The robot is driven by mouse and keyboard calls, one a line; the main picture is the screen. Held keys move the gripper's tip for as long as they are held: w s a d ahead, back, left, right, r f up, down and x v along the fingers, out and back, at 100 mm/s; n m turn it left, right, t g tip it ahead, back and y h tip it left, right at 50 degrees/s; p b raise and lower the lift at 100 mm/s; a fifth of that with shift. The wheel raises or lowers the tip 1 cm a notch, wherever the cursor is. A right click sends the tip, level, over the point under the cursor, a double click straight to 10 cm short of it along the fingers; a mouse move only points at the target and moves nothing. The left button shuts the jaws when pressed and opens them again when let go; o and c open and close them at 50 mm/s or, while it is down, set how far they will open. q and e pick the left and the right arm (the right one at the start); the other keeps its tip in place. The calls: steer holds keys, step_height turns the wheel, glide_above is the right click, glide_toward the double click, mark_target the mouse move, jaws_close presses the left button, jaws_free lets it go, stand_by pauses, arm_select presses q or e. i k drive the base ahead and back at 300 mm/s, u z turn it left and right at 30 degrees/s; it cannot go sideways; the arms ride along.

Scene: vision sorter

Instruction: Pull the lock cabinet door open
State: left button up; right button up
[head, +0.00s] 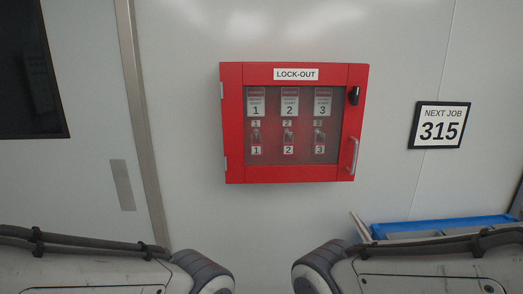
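A red lock-out cabinet (233,133) hangs on the white wall in the upper middle of the head view. Its door looks shut. The door has a window showing several tags and padlocks in a row numbered 1, 2 and 3. A pale vertical handle (353,156) is at the door's lower right, with a black latch (354,95) above it. Hinges show on the left side. My two arms come in along the bottom edge, left and right, below the cabinet and apart from it. Neither gripper's fingers show.
A black-framed sign reading "NEXT JOB 315" (439,125) is on the wall to the right. A blue-edged tray or bin (440,227) is at the lower right, partly behind my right arm. A dark panel (30,75) is at the upper left. The wall around the cabinet is clear.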

mark_target(233, 76)
steer(key=z, duration=0.8)
steer(key=i, duration=0.35)
steer(key=u, duration=0.25)
